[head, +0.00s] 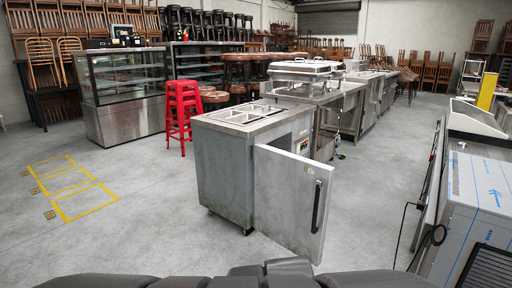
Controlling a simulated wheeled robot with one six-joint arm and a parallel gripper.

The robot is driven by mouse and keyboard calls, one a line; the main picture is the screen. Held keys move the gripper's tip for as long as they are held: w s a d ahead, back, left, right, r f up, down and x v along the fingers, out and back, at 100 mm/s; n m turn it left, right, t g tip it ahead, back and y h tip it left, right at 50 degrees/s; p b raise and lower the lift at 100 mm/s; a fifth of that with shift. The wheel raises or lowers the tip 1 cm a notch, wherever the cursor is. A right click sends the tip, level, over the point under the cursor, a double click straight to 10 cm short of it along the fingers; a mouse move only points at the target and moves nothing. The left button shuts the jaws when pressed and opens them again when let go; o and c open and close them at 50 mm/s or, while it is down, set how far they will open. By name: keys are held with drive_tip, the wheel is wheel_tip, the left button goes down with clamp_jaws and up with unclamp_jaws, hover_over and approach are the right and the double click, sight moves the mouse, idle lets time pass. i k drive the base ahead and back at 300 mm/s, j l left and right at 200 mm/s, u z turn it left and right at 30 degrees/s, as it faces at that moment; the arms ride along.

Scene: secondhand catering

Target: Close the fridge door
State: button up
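The fridge is a grey steel under-counter unit (225,165) on castors, with several inset pans in its top. It stands in the middle of the head view. Its flat grey door (283,200) stands open, swung out from the cabinet towards the lower right. A long black upright handle (316,206) is near the door's right edge. The door hides most of the cabinet's opening; a small control panel (302,146) shows above it. My gripper is not in view; only dark parts of my own body show along the bottom edge.
Bare concrete floor (150,220) lies left of the fridge, and a clear strip lies right of the door. Steel equipment (485,200) and a black cable line the right side. Red stools (183,112), display cabinets (125,95) and steel benches (335,95) stand behind.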

sight(292, 193)
drive_tip(key=i+l+u, duration=0.1)
drive_tip(key=i+l, duration=0.2)
drive_tip(key=i, duration=0.25)
drive_tip(key=i+l+u, duration=0.1)
drive_tip(key=i+l, duration=0.25)
drive_tip(key=i, duration=0.2)
drive_tip(key=i+l+u, duration=0.1)
drive_tip(key=i+l, duration=0.3)
drive_tip(key=i, duration=0.15)
